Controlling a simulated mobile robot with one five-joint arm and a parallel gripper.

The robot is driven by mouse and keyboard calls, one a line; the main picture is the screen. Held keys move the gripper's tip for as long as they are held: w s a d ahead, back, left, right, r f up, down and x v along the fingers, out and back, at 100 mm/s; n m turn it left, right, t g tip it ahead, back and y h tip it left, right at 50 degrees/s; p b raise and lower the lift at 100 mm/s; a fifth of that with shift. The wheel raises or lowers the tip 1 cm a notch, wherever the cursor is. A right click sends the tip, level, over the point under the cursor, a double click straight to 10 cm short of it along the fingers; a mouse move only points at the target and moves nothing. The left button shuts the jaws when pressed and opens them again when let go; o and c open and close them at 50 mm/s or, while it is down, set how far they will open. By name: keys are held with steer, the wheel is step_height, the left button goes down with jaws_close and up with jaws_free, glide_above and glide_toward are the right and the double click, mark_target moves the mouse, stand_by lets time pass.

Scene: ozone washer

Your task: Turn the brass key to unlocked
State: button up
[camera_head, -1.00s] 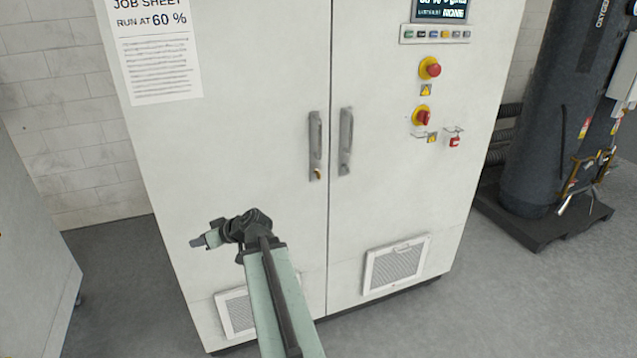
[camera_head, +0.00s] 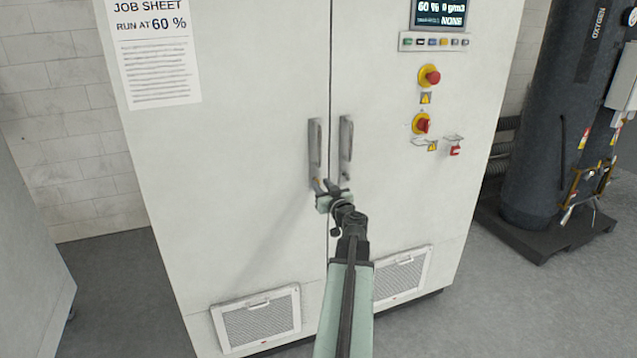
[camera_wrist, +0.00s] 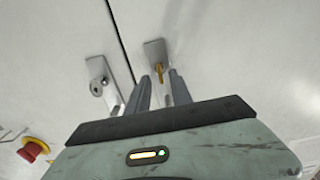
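The brass key (camera_wrist: 160,73) sits in the lock at the end of one silver door handle (camera_wrist: 154,52), and in the wrist view its visible part looks aligned with that handle. In the head view it is a small brass spot (camera_head: 318,181) at the bottom of the left handle (camera_head: 315,148), partly hidden by my gripper. My gripper (camera_head: 330,186) is in front of the handle bottoms. In the wrist view my gripper's two fingers (camera_wrist: 160,78) are apart, with the key showing between their tips. I cannot tell whether either finger touches it.
The right handle (camera_head: 346,140) is close beside, with a keyless lock (camera_wrist: 97,88) in the wrist view. A dark oxygen tank (camera_head: 545,150) stands right of the cabinet.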

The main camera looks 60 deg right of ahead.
mark_target(318, 182)
steer(key=x, duration=0.3)
steer(key=shift+w, duration=0.1)
